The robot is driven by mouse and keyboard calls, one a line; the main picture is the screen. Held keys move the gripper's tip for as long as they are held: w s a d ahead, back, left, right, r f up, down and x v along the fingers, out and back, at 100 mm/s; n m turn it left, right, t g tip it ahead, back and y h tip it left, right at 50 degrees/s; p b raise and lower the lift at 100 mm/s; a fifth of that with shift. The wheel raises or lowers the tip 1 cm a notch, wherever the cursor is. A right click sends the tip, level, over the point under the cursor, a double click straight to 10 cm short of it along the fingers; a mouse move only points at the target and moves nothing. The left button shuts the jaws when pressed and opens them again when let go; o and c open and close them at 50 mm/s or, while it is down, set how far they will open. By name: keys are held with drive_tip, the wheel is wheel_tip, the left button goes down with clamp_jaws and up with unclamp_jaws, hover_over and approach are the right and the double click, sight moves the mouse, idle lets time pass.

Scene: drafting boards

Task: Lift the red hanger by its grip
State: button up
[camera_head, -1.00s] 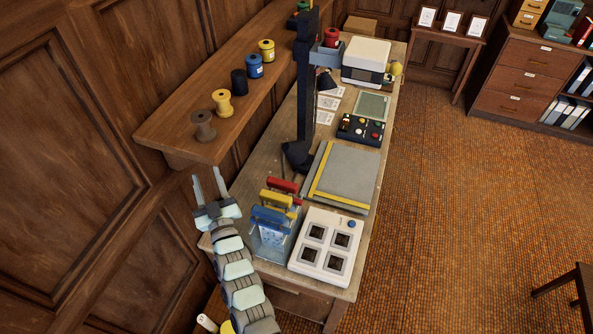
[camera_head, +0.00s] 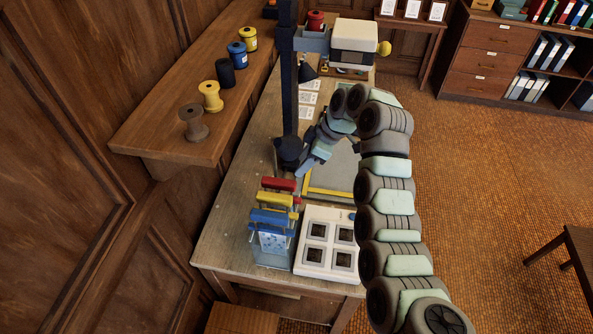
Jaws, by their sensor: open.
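The red hanger (camera_head: 279,184) is the rearmost of several hangers in a clear rack (camera_head: 272,259) on the workbench. Its bar-like top shows behind the yellow hanger (camera_head: 276,198); its lower part is hidden. The blue hanger (camera_head: 270,217) is in front, with a patterned sheet below it. My gripper (camera_head: 303,170) is open, just behind and right of the red hanger, pointing down-left. It looks apart from the hanger, with nothing seen between its fingers.
A white box with square openings (camera_head: 326,268) stands right of the rack. A dark lamp post (camera_head: 289,90) rises close to my gripper. The wall shelf (camera_head: 165,130) with spools is at left. My arm covers the bench's right side.

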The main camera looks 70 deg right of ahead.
sight(290, 182)
drive_tip(key=shift+s+b+x, duration=0.2)
drive_tip(key=shift+b+x, duration=0.6)
drive_tip(key=shift+x, duration=2.2)
drive_tip(key=shift+s+b+x, duration=0.2)
drive_tip(key=shift+b+x, duration=0.55)
drive_tip(key=shift+x, duration=2.3)
drive_tip(key=shift+a+f, duration=0.1)
drive_tip(key=shift+f, duration=0.05)
clamp_jaws()
